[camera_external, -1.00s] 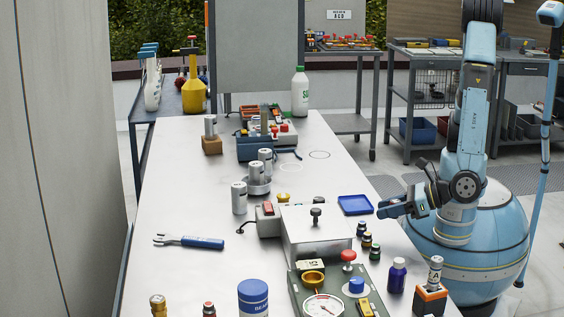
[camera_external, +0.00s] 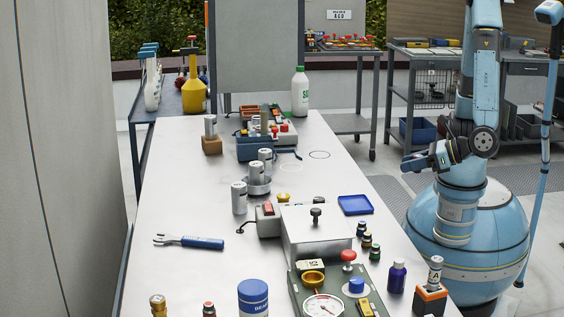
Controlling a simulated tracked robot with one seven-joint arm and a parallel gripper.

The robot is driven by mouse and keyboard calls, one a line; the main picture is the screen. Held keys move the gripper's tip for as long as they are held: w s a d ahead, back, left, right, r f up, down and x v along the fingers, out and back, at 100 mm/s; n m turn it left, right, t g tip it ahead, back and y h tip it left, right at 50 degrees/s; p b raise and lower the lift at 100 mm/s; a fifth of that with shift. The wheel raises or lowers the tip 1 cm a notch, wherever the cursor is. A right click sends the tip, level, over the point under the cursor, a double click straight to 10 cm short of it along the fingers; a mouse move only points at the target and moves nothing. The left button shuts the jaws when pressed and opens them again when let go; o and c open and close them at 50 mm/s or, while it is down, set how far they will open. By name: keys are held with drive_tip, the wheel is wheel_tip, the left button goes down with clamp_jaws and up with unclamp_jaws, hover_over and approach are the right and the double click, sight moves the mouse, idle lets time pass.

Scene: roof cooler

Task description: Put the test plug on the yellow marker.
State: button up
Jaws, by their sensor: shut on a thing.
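My gripper (camera_external: 410,164) is in the air off the right edge of the table, above and to the right of the blue tray. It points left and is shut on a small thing. That thing is too small and dark to make out clearly; I take it to be the test plug, which I see nowhere else for sure. A small round yellow piece (camera_external: 284,197) is on the table, left of the blue tray and behind the grey box; it may be the yellow marker, but I cannot tell whether it is flat.
The blue tray (camera_external: 355,204) looks empty. Small dark bottles (camera_external: 366,240) stand near the right edge. A grey box (camera_external: 315,240) with a black knob and several silver cans (camera_external: 239,198) occupy the middle. A wrench (camera_external: 190,242) lies at left. The table's left side is mostly clear.

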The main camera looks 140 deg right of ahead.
drive_tip(key=s+d+f+m+g+y, duration=0.1)
drive_tip(key=s+f+m+g+y, duration=0.3)
drive_tip(key=s+m+g, duration=0.45)
drive_tip(key=s+d+f+m+g+y, duration=0.1)
drive_tip(key=s+f+m+g+y, duration=0.1)
drive_tip(key=s+m+g+y, duration=0.6)
drive_tip(key=w+d+r+m+t+y, duration=0.1)
drive_tip(key=w+r+m+t+y, duration=0.1)
drive_tip(key=w+m+t+y, duration=0.85)
drive_tip(key=w+d+r+m+t+y, duration=0.1)
drive_tip(key=w+r+m+t+y, duration=0.15)
drive_tip(key=w+m+t, duration=0.9)
drive_tip(key=d+r+m+t+h, duration=0.25)
drive_tip(key=d+m+h, duration=0.25)
drive_tip(key=d+m, duration=0.4)
drive_tip(key=d+r+m+t+h, duration=0.1)
drive_tip(key=d+r+m+h, duration=0.25)
drive_tip(key=d+m, duration=0.55)
drive_tip(key=n, duration=0.1)
hover_over(281, 198)
drive_tip(key=shift+h, duration=0.45)
wheel_tip(281, 198, down, 9)
drive_tip(key=shift+s+a+f, duration=0.1)
drive_tip(key=shift+s+f, duration=0.05)
drive_tip(key=shift+f, duration=0.05)
drive_tip(key=shift+w+f, duration=0.2)
drive_tip(key=shift+f, duration=1.65)
